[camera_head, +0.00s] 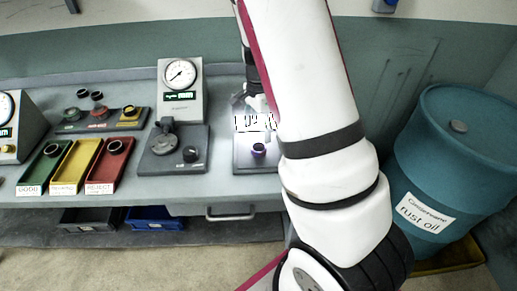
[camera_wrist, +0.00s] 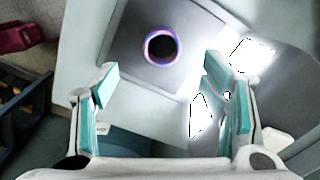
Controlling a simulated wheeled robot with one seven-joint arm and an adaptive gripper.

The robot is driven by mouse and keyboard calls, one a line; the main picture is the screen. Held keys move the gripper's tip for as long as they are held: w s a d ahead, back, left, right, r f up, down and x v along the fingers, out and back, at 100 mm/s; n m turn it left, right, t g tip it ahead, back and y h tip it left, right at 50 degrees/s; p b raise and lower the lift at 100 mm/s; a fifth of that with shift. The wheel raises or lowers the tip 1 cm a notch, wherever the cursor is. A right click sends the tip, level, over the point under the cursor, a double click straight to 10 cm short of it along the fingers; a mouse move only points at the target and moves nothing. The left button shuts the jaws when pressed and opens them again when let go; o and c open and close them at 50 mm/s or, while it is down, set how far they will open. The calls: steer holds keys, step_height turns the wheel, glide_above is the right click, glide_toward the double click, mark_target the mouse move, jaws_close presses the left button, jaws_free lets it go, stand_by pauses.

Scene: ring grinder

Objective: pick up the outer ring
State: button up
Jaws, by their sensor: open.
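A dark ring with a purple-blue sheen (camera_wrist: 149,48) lies on a grey plate (camera_wrist: 125,50) in the wrist view, with its dark centre facing the camera. It also shows in the head view (camera_head: 258,149), on the plate just left of my arm. My gripper (camera_wrist: 160,82) is open, with one teal-padded finger on each side and nothing between them. The ring appears beyond the fingertips, roughly midway between them. I cannot tell how far the fingertips are from it. In the head view my arm hides part of the plate and most of the gripper.
A dial gauge (camera_head: 181,76) stands left of the plate. Green, yellow and red trays (camera_head: 72,165) sit further left; the red one holds a dark ring (camera_head: 115,147). Several rings sit on a rack behind. A teal drum (camera_head: 460,140) stands at right. Strong glare covers part of the plate.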

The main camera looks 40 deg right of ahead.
mark_target(259, 144)
steer(key=shift+w+d+f+p, duration=0.1)
steer(key=shift+f+p, duration=0.35)
steer(key=shift+f, duration=3.35)
steer(key=shift+c, duration=0.6)
steer(key=c, duration=1.3)
steer(key=shift+r, duration=0.1)
